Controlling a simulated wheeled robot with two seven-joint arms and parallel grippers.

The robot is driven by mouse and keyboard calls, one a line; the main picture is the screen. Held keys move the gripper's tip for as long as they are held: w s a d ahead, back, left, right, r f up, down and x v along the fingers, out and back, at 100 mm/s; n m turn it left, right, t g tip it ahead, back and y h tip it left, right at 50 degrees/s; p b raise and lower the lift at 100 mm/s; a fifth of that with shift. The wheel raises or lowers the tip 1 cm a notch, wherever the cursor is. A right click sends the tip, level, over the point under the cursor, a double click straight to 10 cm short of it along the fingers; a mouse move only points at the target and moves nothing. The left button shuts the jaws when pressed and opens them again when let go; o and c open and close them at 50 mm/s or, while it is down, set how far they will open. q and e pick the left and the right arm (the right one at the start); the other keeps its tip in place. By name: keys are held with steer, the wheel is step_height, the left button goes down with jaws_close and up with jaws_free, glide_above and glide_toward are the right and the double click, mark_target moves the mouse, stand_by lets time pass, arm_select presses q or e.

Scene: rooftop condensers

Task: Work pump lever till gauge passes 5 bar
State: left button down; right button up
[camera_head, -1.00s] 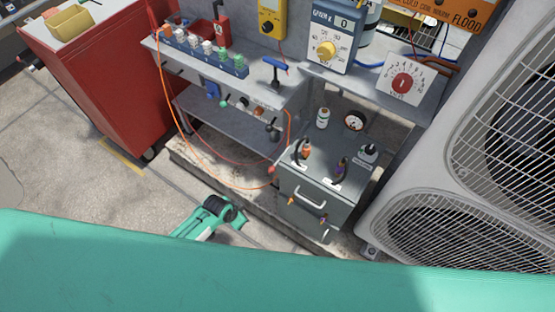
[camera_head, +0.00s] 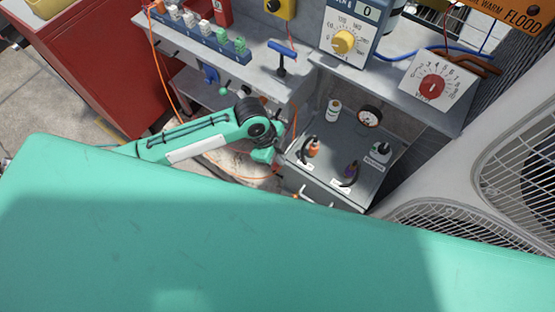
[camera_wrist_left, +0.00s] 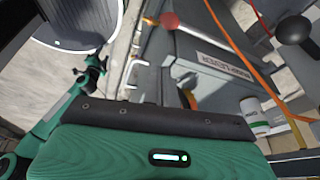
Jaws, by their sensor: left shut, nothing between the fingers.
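The round gauge (camera_head: 368,117) with a pale face stands upright at the back of the grey pump box (camera_head: 375,185). Its needle is too small to read. In the left wrist view, a label (camera_wrist_left: 225,65) that seems to read "pump lever" lies on a grey surface. A red knob (camera_wrist_left: 169,21) shows beside it; I cannot tell how it joins the lever. My left gripper (camera_head: 263,155) is just left of the box in the head view, shut and empty. Its fingertips are unclear in the wrist view. My right gripper is not in view.
The bench (camera_head: 262,68) carries a blue T-handle (camera_head: 282,50) and a dial meter (camera_head: 350,30). A black ball knob (camera_wrist_left: 295,30) and an orange hose (camera_wrist_left: 235,45) are close by in the wrist view. The condenser (camera_head: 480,190) stands right of the box.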

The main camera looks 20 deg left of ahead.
arm_select(q)
steer(key=shift+w+a+r+m+g+y, duration=0.1)
steer(key=shift+w+a+m+g+y, duration=0.1)
steer(key=shift+w+a+m, duration=0.4)
steer(key=shift+w+a+f+m+g+y, duration=0.1)
steer(key=shift+w+a+m+g+y, duration=0.15)
steer(key=shift+a, duration=0.6)
steer(key=shift+w+a+r+m+g+y, duration=0.15)
steer(key=shift+w+a+m, duration=0.25)
steer(key=shift+a, duration=0.35)
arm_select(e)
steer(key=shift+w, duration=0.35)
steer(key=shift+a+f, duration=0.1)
arm_select(q)
steer(key=b+x, duration=0.7)
steer(key=shift+b, duration=0.3)
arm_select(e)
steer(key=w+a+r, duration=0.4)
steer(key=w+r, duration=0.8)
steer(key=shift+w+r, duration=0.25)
